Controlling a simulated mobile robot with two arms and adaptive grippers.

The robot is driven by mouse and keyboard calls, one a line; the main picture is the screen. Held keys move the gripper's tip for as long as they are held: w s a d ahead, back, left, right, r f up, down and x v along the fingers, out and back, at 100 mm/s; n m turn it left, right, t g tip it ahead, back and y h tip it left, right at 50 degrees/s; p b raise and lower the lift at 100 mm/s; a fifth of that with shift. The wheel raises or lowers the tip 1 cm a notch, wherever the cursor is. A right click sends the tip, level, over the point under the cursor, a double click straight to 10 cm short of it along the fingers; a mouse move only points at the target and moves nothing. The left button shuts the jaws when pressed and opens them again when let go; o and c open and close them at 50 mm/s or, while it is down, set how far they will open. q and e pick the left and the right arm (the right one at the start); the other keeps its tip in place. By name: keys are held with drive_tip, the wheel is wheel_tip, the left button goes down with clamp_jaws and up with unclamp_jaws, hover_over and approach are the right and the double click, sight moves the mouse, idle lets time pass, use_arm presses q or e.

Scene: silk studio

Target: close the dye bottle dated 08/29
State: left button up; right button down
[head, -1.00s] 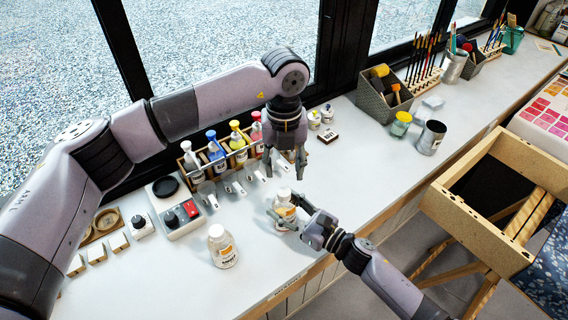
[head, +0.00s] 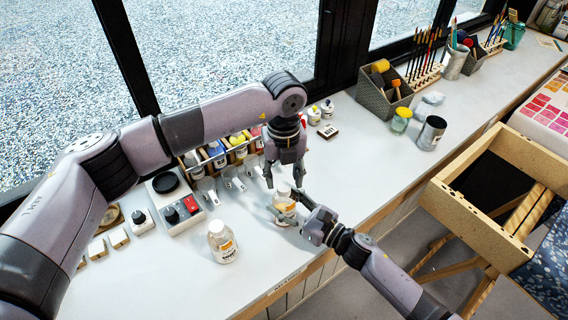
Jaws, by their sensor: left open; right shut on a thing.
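A clear bottle with a yellow-orange label (head: 285,206) stands near the counter's front edge. My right gripper (head: 282,216) reaches in from the right and is shut on its body. My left gripper (head: 283,183) points down over this bottle, open, its fingers around the pale top without a visible grip. A similar bottle (head: 222,244) stands to the left, upright, with a pale top and a yellow-orange label. No date is readable on either label. Whether the held bottle's top is a seated cap cannot be told.
A wooden rack of coloured bottles (head: 220,152) stands behind, partly hidden by my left arm, with white scoops or cups (head: 231,178) before it. A grey device (head: 180,212) sits left. The counter (head: 345,190) is clear to the right.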

sight(284, 204)
use_arm(q)
drive_tip(key=shift+f, duration=1.4)
clamp_jaws()
drive_tip(key=m, duration=0.6)
drive_tip(key=shift+m, duration=0.3)
drive_tip(key=m, duration=0.8)
drive_tip(key=shift+m, duration=0.3)
drive_tip(key=m, duration=0.6)
drive_tip(key=shift+o, duration=0.2)
unclamp_jaws()
